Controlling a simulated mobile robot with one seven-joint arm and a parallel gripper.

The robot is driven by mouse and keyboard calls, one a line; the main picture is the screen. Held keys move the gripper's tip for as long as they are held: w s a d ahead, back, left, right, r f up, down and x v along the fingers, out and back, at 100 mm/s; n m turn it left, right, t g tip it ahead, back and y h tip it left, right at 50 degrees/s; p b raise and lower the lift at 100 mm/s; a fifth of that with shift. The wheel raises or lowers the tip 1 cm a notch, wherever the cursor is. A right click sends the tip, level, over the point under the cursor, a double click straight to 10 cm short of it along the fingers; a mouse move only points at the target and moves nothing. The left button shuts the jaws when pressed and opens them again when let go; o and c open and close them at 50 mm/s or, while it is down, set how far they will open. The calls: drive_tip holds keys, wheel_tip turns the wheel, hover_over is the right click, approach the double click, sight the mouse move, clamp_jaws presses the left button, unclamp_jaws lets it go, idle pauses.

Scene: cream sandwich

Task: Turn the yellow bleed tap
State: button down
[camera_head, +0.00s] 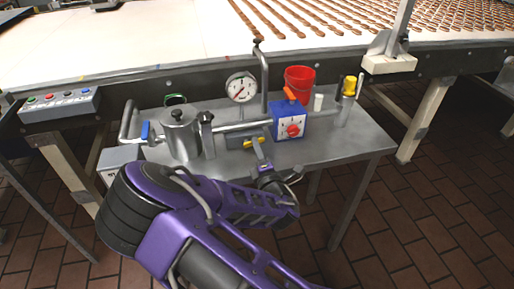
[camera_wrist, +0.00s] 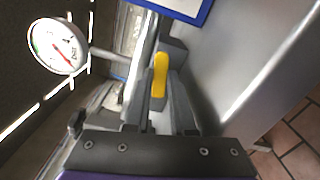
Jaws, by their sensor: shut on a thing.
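The yellow bleed tap (camera_head: 257,140) has a bar-shaped handle on a small grey block at the front of the steel table, below the gauge. In the wrist view its yellow handle (camera_wrist: 159,72) points away from me, between my fingers. My gripper (camera_head: 261,156) reaches it from the front, and in the wrist view its grey fingers (camera_wrist: 161,98) are closed on the handle's near part. The fingers hide part of the handle and its stem.
A round gauge (camera_head: 241,88) stands behind the tap. A steel pot (camera_head: 180,134) and a blue lever (camera_head: 146,131) are left. A blue box with a red knob (camera_head: 292,130), a red bucket (camera_head: 299,79) and a white cup (camera_head: 318,102) are right. The table's front right is clear.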

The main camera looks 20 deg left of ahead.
drive_tip(key=c, duration=0.8)
unclamp_jaws()
drive_tip(key=shift+o, duration=0.2)
